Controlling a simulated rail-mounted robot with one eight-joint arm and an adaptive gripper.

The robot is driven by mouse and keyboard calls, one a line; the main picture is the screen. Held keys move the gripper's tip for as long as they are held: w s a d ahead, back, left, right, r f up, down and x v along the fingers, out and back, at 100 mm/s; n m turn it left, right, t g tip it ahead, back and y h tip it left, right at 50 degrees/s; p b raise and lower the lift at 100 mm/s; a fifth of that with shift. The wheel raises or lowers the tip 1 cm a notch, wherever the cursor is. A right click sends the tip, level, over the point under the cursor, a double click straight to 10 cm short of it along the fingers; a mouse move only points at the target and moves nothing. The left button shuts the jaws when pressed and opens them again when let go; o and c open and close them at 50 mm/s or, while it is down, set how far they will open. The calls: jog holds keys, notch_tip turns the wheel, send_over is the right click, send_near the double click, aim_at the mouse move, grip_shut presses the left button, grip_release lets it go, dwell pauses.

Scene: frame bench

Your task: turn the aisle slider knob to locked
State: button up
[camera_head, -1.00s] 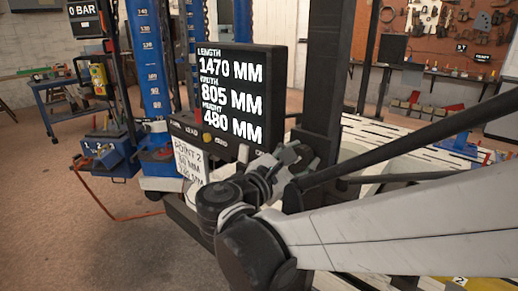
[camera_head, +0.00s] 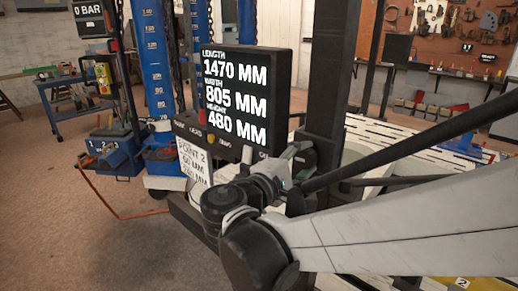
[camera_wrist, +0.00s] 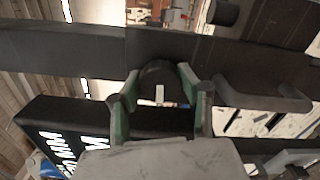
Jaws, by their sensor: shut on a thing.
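The aisle slider knob (camera_wrist: 158,78) is a dark round knob with a short white mark in the wrist view. The mark points nearly straight up and down in that picture. My gripper (camera_wrist: 160,84) has a green-padded finger on each side of the knob and is shut on it. In the head view my gripper (camera_head: 294,162) is at the dark upright post (camera_head: 326,85), right of the display. The knob cannot be made out there. I cannot read any locked or unlocked label.
A black display panel (camera_head: 238,95) with white measurements stands close to the left of my gripper. A white note (camera_head: 193,163) hangs below it. Dark bars run close to my arm on the right. The floor at the lower left (camera_head: 80,245) is open.

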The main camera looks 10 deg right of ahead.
jog(key=shift+m, duration=0.6)
jog(key=o, duration=1.2)
jog(key=shift+c, duration=0.2)
jog(key=shift+a, duration=0.1)
jog(key=v, duration=1.2)
